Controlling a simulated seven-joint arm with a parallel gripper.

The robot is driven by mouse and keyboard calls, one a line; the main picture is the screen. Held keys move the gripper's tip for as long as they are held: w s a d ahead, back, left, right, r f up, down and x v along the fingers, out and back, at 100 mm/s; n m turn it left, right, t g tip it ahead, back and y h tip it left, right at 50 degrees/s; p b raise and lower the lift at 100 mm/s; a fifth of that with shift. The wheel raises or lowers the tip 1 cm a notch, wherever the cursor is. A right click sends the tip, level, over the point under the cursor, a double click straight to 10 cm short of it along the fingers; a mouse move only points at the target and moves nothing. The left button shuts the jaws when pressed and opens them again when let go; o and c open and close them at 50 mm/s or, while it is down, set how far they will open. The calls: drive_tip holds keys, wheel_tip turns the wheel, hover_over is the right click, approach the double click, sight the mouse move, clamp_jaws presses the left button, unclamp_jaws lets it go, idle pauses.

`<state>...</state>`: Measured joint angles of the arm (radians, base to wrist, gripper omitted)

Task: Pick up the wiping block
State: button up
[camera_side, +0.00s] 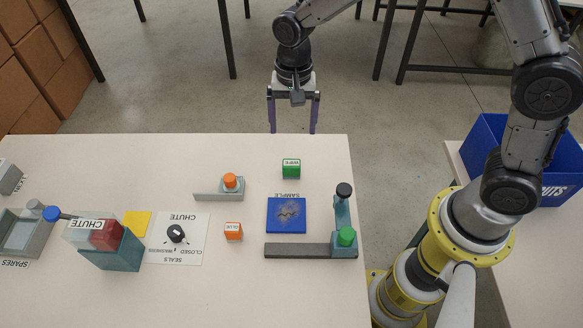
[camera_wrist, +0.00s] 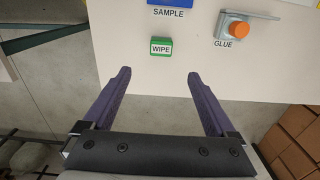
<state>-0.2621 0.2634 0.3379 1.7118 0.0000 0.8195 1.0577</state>
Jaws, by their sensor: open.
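The wiping block is a small green block with a white "WIPE" label (camera_side: 291,168). It stands on the white table near the edge on my gripper's side, and it also shows ahead of my fingers in the wrist view (camera_wrist: 161,46). My gripper (camera_side: 293,130) is open and empty, with its two purple fingers wide apart. In the side view it is above and beyond the block, around the table's edge. In the wrist view the block lies past the fingertips (camera_wrist: 157,73), roughly centred between them. Nothing hides the block.
A blue sample plate (camera_side: 286,229) lies near the block. An orange-capped glue holder (camera_side: 229,183) stands to its left, an orange block (camera_side: 233,231) further off. A fixture with a green knob (camera_side: 346,237) stands at right. The table around the block is clear.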

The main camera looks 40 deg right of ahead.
hover_over(291, 162)
drive_tip(key=f, duration=0.8)
drive_tip(key=shift+s, duration=0.2)
drive_tip(key=shift+w+d+f, duration=0.1)
drive_tip(key=shift+f, duration=1.45)
drive_tip(key=shift+w+f, duration=0.1)
drive_tip(key=shift+f, duration=1.4)
drive_tip(key=c, duration=1.4)
drive_tip(key=shift+c, duration=0.2)
drive_tip(key=shift+r, duration=0.1)
drive_tip(key=shift+r, duration=0.55)
wheel_tip(291, 162, up, 2)
drive_tip(key=shift+s+r, duration=0.1)
drive_tip(key=shift+r, duration=0.1)
drive_tip(key=s+d+r, duration=0.3)
drive_tip(key=s+r, duration=0.6)
drive_tip(key=s, duration=0.4)
drive_tip(key=shift+s+d+r, duration=0.15)
drive_tip(key=shift+d+r, duration=0.05)
drive_tip(key=shift+d, duration=0.15)
